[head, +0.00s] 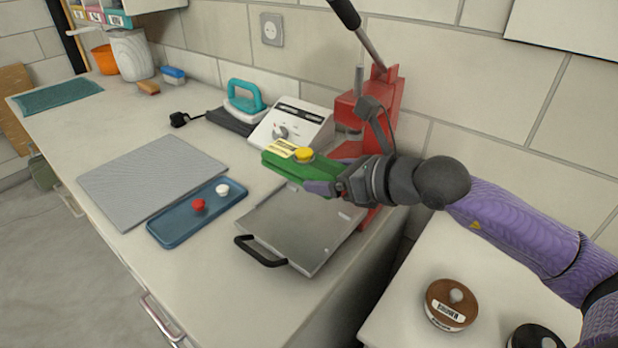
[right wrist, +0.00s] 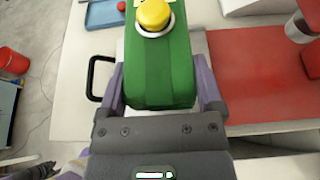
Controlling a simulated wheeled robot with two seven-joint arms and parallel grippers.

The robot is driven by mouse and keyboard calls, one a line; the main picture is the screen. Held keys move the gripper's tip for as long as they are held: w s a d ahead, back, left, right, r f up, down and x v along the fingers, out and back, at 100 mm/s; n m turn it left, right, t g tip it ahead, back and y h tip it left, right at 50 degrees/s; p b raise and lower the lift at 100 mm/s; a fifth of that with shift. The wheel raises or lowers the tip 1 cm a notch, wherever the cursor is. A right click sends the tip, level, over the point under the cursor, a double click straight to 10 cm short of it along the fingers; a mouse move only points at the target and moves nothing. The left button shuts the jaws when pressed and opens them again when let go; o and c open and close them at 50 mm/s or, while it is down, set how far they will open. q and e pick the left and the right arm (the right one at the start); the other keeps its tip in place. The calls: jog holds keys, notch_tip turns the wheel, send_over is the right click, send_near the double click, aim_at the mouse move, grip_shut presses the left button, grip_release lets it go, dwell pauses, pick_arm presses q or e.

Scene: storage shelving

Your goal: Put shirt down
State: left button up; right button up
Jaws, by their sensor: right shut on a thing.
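My right gripper (head: 325,187) is shut on a green block-like item (head: 290,170) with a yellow round knob and a pale yellow label. It holds this item above the flat grey metal plate (head: 290,235) of the red press. In the right wrist view the green item (right wrist: 160,75) sits between the two purple fingers, knob at its far end. The plate is partly hidden under it. I cannot make out a shirt by its shape in either view. My left gripper is not in view.
The red press (head: 385,100) with its long lever stands behind and right of the plate. A white control box (head: 300,113), teal iron (head: 243,98), grey mat (head: 150,180) and blue tray (head: 165,232) with red and white knobs lie left. A brown round tin (head: 440,318) stands lower right.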

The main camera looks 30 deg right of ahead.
jog(key=shift+r, duration=0.4)
jog(key=shift+a+f, duration=0.1)
jog(key=s+a+f+n+y, duration=0.1)
jog(key=s+a+n+g+y, duration=0.1)
jog(key=a, duration=0.1)
jog(key=s+a+f+n+y, duration=0.1)
jog(key=a, duration=0.1)
jog(key=shift+s+f+g, duration=0.25)
jog(key=shift+f+g, duration=0.1)
jog(key=shift+g, duration=0.05)
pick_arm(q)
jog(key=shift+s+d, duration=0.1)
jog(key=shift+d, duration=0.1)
pick_arm(e)
jog(key=s+a+f+n+g+y, duration=0.1)
jog(key=s+a+n+g+y, duration=0.2)
jog(key=s+a, duration=0.2)
jog(key=shift+a+n, duration=0.2)
jog(key=shift+n, duration=0.1)
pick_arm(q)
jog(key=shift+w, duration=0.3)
pick_arm(e)
jog(key=shift+w+f, duration=0.1)
jog(key=shift+f, duration=0.1)
